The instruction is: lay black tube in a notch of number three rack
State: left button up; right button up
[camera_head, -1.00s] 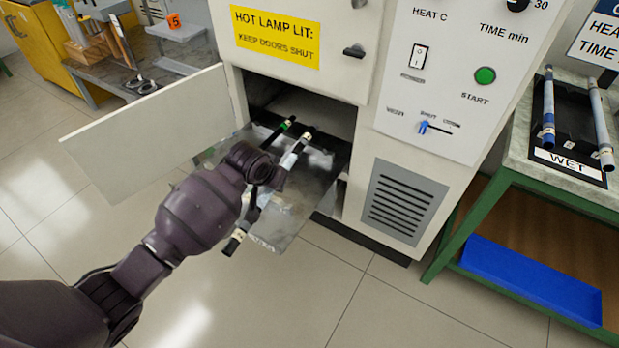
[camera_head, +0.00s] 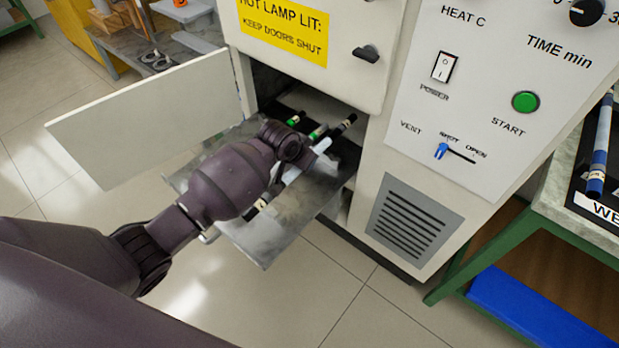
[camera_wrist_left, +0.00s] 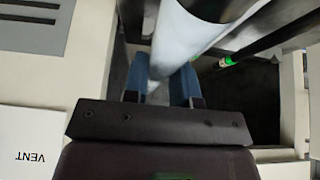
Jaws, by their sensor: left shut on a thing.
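My left gripper (camera_head: 302,163) is at the open lower bay of the cabinet, over a grey metal sheet. It is shut on a pale tube; its fingertips are largely hidden by my wrist in the head view. The tube has a black upper end (camera_head: 346,122) and a cream band near its black lower end (camera_head: 262,203). In the left wrist view the pale tube (camera_wrist_left: 190,35) lies across the blue fingers (camera_wrist_left: 160,85). A dark tube with a green band (camera_head: 318,132) lies in the bay, also in the wrist view (camera_wrist_left: 228,61). No rack number is readable. My right gripper is not in view.
The open bay door (camera_head: 150,120) stands out to the left. The cabinet's vent panel (camera_head: 412,225) is right of the bay. A green-framed bench (camera_head: 560,195) at right carries a blue tube (camera_head: 600,150) by a partly cut-off sign.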

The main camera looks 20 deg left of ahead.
pick_arm(q)
notch_tip(320, 180, down, 5)
jog(key=shift+s+f+b, duration=0.15)
jog(key=shift+f+b, duration=0.05)
jog(key=shift+b, duration=0.6)
notch_tip(320, 180, down, 4)
jog(key=shift+r+b, duration=0.1)
jog(key=shift+b, duration=0.65)
jog(key=shift+r, duration=0.15)
jog(key=o, duration=0.9)
jog(key=shift+f, duration=0.2)
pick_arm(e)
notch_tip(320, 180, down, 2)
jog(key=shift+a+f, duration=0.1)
